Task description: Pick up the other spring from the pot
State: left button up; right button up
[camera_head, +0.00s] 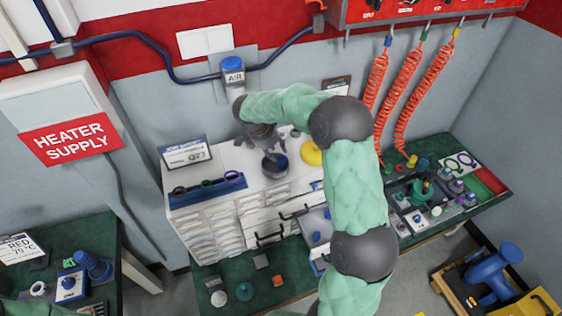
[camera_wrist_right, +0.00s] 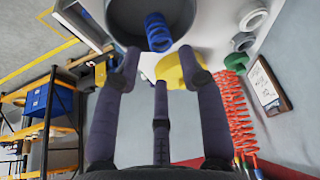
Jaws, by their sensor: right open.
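The dark grey pot (camera_head: 275,169) stands on top of the white drawer cabinet. A blue spring (camera_head: 281,160) shows inside it. In the right wrist view the pot (camera_wrist_right: 118,14) is at the top, and the coiled blue spring (camera_wrist_right: 158,32) shows at its rim, just beyond my fingertips. My right gripper (camera_head: 270,143) is above the pot; its fingers also show in the wrist view (camera_wrist_right: 160,65), spread apart with nothing between them. The contact between fingers and spring cannot be seen.
A yellow ring-like object (camera_head: 311,153) lies right of the pot. A blue rack with several dark rings (camera_head: 207,192) and a sign (camera_head: 186,153) stand at left. Orange coiled hoses (camera_head: 408,85) hang at right. A green bench (camera_head: 262,290) lies below.

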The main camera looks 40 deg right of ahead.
aim_at(281, 158)
jog(key=shift+p+x, duration=0.35)
jog(key=shift+x, duration=2.35)
jog(key=c, duration=0.8)
